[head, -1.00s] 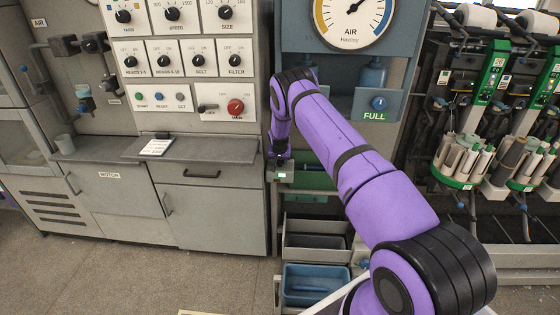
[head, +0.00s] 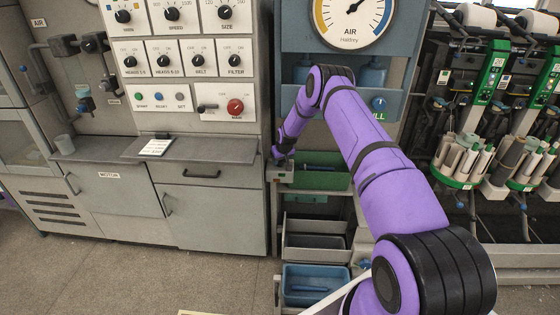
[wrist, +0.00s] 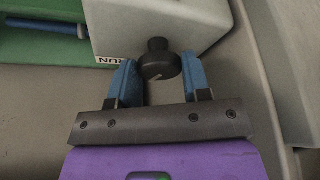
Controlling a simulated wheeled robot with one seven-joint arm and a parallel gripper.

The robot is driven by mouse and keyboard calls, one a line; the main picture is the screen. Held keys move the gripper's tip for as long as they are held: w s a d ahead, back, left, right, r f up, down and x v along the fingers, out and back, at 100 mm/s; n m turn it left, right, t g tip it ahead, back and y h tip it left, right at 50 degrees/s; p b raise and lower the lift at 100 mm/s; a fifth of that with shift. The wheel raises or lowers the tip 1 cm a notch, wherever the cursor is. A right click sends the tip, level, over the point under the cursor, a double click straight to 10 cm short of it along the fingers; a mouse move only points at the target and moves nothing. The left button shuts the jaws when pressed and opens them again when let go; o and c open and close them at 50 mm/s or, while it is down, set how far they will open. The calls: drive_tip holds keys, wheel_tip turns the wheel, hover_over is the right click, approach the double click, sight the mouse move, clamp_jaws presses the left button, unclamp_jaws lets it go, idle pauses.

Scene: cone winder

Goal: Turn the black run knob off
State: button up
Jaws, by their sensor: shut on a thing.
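The black run knob (wrist: 159,60) sticks out of a pale grey box (wrist: 145,22) marked RUN, in the wrist view. A short light mark shows at the lower edge of its face. My gripper (wrist: 160,78) has its blue fingers on either side of the knob and is shut on it. In the head view my gripper (head: 280,156) is at the grey box (head: 281,174), low at the right end of the grey cabinet. The knob itself cannot be made out there.
A green tray (head: 325,180) with a blue rod lies right of the box, under my arm. A blue bin (head: 312,284) stands below. The control panel (head: 185,60) with several other knobs is up left. Floor at the front left is clear.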

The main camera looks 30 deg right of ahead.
drive_tip(key=shift+d+n+y, duration=0.1)
drive_tip(key=shift+n+y, duration=0.5)
drive_tip(key=shift+n, duration=0.9)
drive_tip(key=o, duration=0.9)
drive_tip(key=shift+s+r, duration=0.15)
drive_tip(key=shift+r, duration=0.35)
drive_tip(key=v, duration=0.4)
drive_tip(key=s, duration=0.4)
drive_tip(key=s+d, duration=0.1)
drive_tip(key=s, duration=0.3)
drive_tip(key=s+d, duration=0.1)
drive_tip(key=s, duration=0.2)
drive_tip(key=shift+s+d, duration=0.15)
drive_tip(key=shift+s, duration=0.25)
